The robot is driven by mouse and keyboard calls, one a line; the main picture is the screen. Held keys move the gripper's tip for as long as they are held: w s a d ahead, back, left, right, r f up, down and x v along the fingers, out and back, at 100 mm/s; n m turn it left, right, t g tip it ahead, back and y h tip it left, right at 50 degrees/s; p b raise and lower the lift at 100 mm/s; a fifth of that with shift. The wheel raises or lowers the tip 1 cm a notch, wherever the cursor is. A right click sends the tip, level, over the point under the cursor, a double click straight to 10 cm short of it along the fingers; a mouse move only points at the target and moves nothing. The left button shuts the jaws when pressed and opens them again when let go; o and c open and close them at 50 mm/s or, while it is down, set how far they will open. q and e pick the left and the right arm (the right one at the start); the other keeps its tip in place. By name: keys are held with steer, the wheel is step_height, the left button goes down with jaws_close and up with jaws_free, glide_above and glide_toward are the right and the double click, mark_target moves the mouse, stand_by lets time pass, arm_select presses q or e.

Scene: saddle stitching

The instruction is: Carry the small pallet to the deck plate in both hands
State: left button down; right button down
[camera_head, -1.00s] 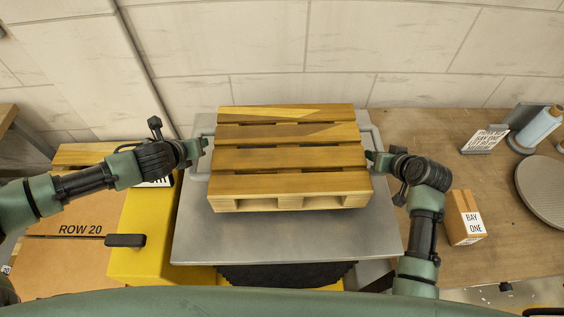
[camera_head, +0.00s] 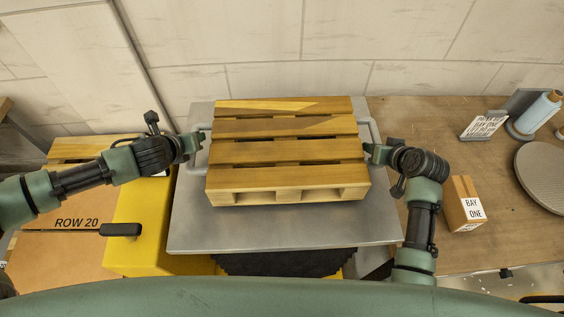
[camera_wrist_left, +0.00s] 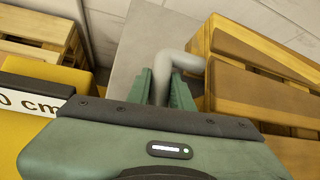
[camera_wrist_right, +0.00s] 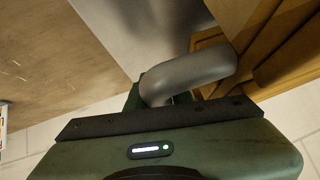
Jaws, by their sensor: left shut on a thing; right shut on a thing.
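The small wooden pallet (camera_head: 290,150) has slats on top and lies over the middle of the grey metal deck plate (camera_head: 290,228). I cannot tell if it touches the plate. My left gripper (camera_head: 199,144) is shut on a grey bar handle (camera_wrist_left: 182,62) at the pallet's left side. My right gripper (camera_head: 370,149) is shut on the matching handle (camera_wrist_right: 190,76) at its right side. The pallet looks roughly level. Bare plate shows in front of it and along both sides. The pallet's underside is hidden.
A yellow block (camera_head: 140,250) and a cardboard box marked ROW 20 (camera_head: 60,250) stand at the left. A small BAY ONE box (camera_head: 463,203) stands on the wooden bench (camera_head: 440,125) to the right. A pale wall (camera_head: 270,45) rises behind the plate.

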arm_select(q)
steer(key=shift+w+f+b, duration=0.25)
steer(key=shift+f+b, duration=0.2)
steer(key=shift+f, duration=0.05)
arm_select(e)
steer(key=shift+w+f, duration=0.25)
steer(key=shift+f, duration=0.25)
arm_select(q)
steer(key=shift+f+b, duration=0.65)
steer(key=shift+b, duration=0.05)
arm_select(e)
steer(key=shift+s+f, duration=0.1)
steer(key=shift+f, duration=0.55)
arm_select(q)
steer(key=c, duration=1.3)
jaws_free()
steer(key=shift+s+a, duration=0.1)
steer(key=shift+s, duration=0.2)
arm_select(e)
steer(key=c, duration=1.3)
jaws_free()
steer(key=shift+s, duration=0.2)
arm_select(q)
steer(key=shift+o, duration=0.2)
arm_select(e)
steer(key=shift+o, duration=0.2)
